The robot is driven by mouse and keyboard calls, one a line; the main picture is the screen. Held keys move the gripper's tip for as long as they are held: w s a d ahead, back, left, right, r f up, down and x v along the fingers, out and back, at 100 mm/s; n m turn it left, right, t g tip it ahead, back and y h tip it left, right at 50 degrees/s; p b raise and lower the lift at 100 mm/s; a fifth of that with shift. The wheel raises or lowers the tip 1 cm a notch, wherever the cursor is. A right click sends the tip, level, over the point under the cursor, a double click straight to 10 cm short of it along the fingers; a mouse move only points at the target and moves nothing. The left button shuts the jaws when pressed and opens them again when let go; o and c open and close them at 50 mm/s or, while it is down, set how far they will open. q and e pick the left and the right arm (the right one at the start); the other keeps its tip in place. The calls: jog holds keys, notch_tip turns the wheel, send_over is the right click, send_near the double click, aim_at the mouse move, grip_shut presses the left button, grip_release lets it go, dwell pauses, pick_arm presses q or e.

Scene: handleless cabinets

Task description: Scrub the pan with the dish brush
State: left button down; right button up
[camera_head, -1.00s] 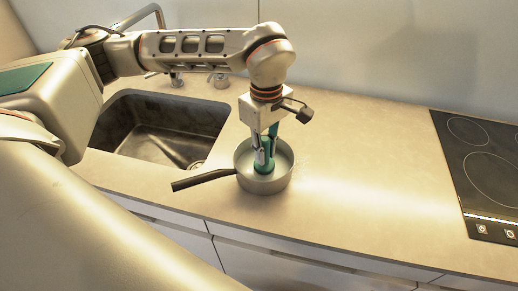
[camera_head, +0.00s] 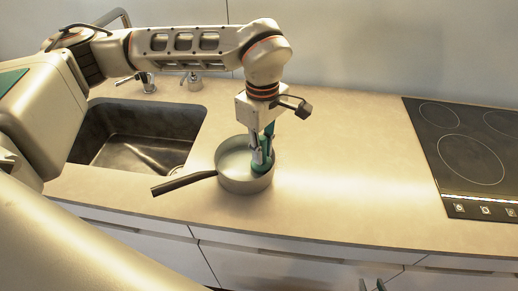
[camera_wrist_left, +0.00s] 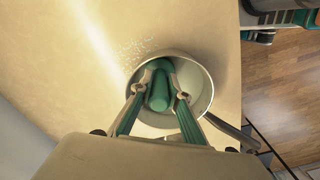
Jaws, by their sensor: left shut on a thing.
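The pan (camera_head: 231,183) is a grey metal pan on the counter, its dark handle pointing left. It also shows in the left wrist view (camera_wrist_left: 204,84). My left gripper (camera_head: 262,158) reaches down into the pan and is shut on the green dish brush (camera_wrist_left: 159,92). The brush is inside the pan, toward its right side in the head view. Its lower end is hidden, so contact with the pan floor cannot be confirmed.
A dark sink (camera_head: 145,152) with a faucet lies left of the pan. A black cooktop (camera_head: 470,158) is at the right. The counter (camera_head: 340,160) between pan and cooktop is clear. White drawer fronts (camera_head: 290,265) lie below the counter edge.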

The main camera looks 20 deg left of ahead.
pick_arm(q)
jog(key=shift+s+a+f, duration=0.1)
jog(key=shift+s+a, duration=0.8)
jog(key=shift+a, duration=0.25)
jog(key=shift+s+a+f, duration=0.1)
jog(key=shift+s+a, duration=0.8)
jog(key=shift+a, duration=0.2)
jog(key=shift+s+a, duration=0.85)
jog(key=shift+a, duration=0.3)
jog(key=shift+r, duration=0.15)
notch_tip(320, 180, up, 7)
jog(key=p, duration=0.3)
